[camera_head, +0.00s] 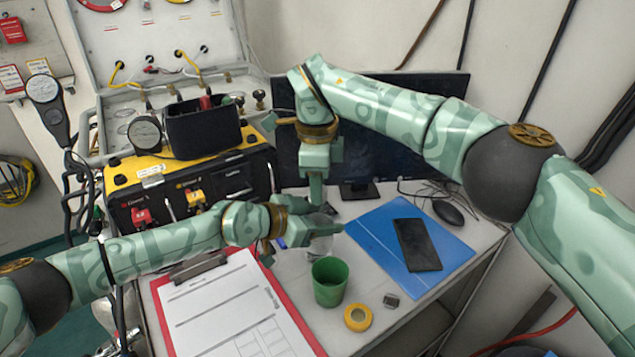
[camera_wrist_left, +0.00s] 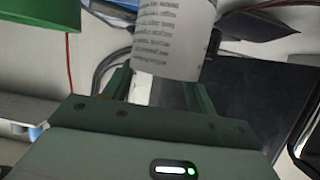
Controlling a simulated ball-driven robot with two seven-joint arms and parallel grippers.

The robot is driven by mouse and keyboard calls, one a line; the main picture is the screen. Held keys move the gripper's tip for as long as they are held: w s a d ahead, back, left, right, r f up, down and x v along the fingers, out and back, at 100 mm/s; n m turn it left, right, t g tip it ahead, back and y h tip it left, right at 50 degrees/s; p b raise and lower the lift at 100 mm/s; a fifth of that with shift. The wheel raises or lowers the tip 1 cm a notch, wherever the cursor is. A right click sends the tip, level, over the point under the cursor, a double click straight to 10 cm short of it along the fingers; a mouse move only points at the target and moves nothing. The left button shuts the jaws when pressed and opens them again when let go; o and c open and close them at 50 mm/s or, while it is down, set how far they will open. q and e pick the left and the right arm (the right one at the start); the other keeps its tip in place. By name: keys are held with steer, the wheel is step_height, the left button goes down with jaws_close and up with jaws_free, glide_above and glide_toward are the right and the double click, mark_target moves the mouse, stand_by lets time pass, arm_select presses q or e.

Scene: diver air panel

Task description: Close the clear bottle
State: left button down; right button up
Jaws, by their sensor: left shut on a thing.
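The clear bottle (camera_head: 320,245) stands on the table behind the green cup, mostly covered by my grippers. In the left wrist view its white printed label (camera_wrist_left: 172,45) shows between the fingers. My left gripper (camera_head: 318,229) reaches in from the left and is shut on the bottle; its fingers also show in the left wrist view (camera_wrist_left: 158,88). My right gripper (camera_head: 316,200) points straight down right above the bottle. Its fingertips, the bottle's mouth and any cap are too small or hidden to make out.
A green cup (camera_head: 330,281), a yellow tape roll (camera_head: 358,317) and a small grey item (camera_head: 391,300) are in front. A red clipboard (camera_head: 308,335) lies left; a blue folder (camera_head: 450,255) with a black phone (camera_head: 417,245) lies right. A monitor (camera_head: 400,160) and yellow-black air panel (camera_head: 190,175) stand behind.

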steer(key=o, duration=0.3)
steer(key=shift+o, duration=0.2)
steer(key=shift+r, duration=2.25)
steer(key=shift+r, duration=0.1)
steer(key=shift+c, duration=0.3)
step_height(320, 180, up, 3)
steer(key=n, duration=0.3)
steer(key=shift+s+r, duration=0.1)
steer(key=shift+r, duration=0.1)
steer(key=shift+f, duration=0.15)
steer(key=shift+f, duration=3.9)
